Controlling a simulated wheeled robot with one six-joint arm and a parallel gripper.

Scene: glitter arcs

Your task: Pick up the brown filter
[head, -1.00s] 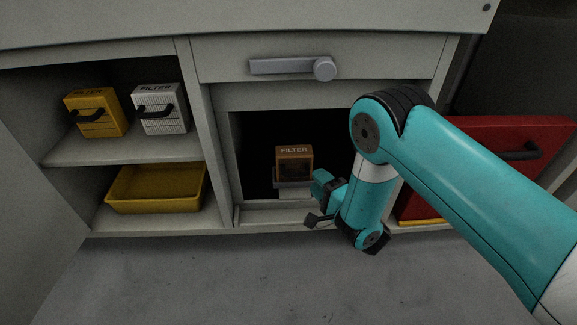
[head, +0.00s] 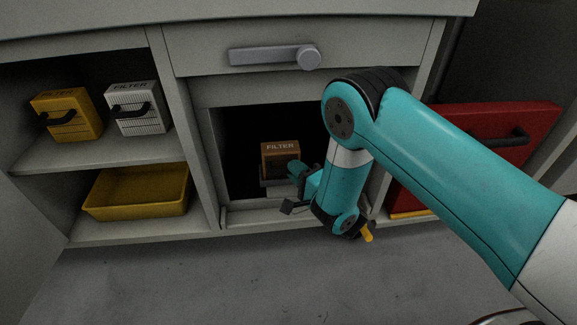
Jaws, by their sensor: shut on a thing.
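The brown filter (head: 280,154) is a small box with a "FILTER" label. It sits upright in the dark open middle compartment below the drawer, on a small grey support (head: 271,185). My gripper (head: 293,172) is at the lower right of its front face and covers that part. It is shut on the brown filter, seemingly at its front. The fingertips and the exact grip are small, dark and partly hidden by my wrist.
A yellow filter (head: 66,115) and a white filter (head: 137,108) stand on the left upper shelf. A yellow tray (head: 135,194) lies below them. A red door (head: 480,150) is at right. The floor in front is clear.

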